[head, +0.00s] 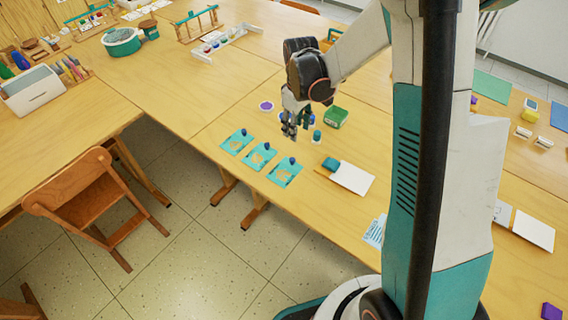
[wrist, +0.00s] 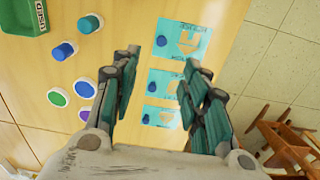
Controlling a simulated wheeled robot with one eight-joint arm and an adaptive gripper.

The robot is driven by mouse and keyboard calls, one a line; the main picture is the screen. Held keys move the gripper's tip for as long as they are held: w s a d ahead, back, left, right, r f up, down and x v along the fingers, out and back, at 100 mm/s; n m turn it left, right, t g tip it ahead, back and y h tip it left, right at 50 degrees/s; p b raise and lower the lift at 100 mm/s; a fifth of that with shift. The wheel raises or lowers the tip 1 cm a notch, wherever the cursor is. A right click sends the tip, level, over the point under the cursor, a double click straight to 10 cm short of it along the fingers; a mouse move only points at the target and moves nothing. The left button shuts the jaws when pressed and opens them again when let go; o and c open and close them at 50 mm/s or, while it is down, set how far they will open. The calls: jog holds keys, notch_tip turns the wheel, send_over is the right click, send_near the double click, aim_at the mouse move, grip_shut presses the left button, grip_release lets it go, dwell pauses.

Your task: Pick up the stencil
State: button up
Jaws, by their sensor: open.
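Three flat teal stencil cards lie in a row on the table, each with a cut-out shape and a dark blue round piece. In the head view they are the left stencil (head: 233,146), the middle stencil (head: 256,160) and the right stencil (head: 280,178). The wrist view shows them as upper (wrist: 195,30), middle (wrist: 178,77) and lower (wrist: 172,119). My gripper (head: 290,130) is open and empty above the table, just behind the cards in the head view. In the wrist view, the cards appear between and beyond my gripper's (wrist: 160,68) spread fingers.
A green box marked USED (wrist: 20,20) stands nearby, also in the head view (head: 336,119). Close by are a blue-topped jar (wrist: 62,50), a teal-topped jar (wrist: 90,22) and a green disc (wrist: 57,97). A white pad (head: 354,180) lies right. A wooden chair (head: 90,190) stands beside the table.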

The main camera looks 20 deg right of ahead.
jog(key=f, duration=0.2)
jog(key=b, duration=0.3)
send_over(292, 159)
jog(key=shift+n, duration=0.3)
jog(key=f, duration=0.8)
jog(key=shift+s+d+f, duration=0.15)
jog(key=shift+s+d, duration=0.1)
jog(key=shift+s, duration=0.05)
jog(key=f, duration=0.1)
jog(key=f+b, duration=0.1)
jog(key=f, duration=0.1)
jog(key=f+b, duration=0.1)
jog(key=f, duration=0.1)
jog(key=shift+w+a+f, duration=0.1)
jog(key=shift+w+a, duration=0.1)
jog(key=shift+w, duration=0.1)
grip_shut()
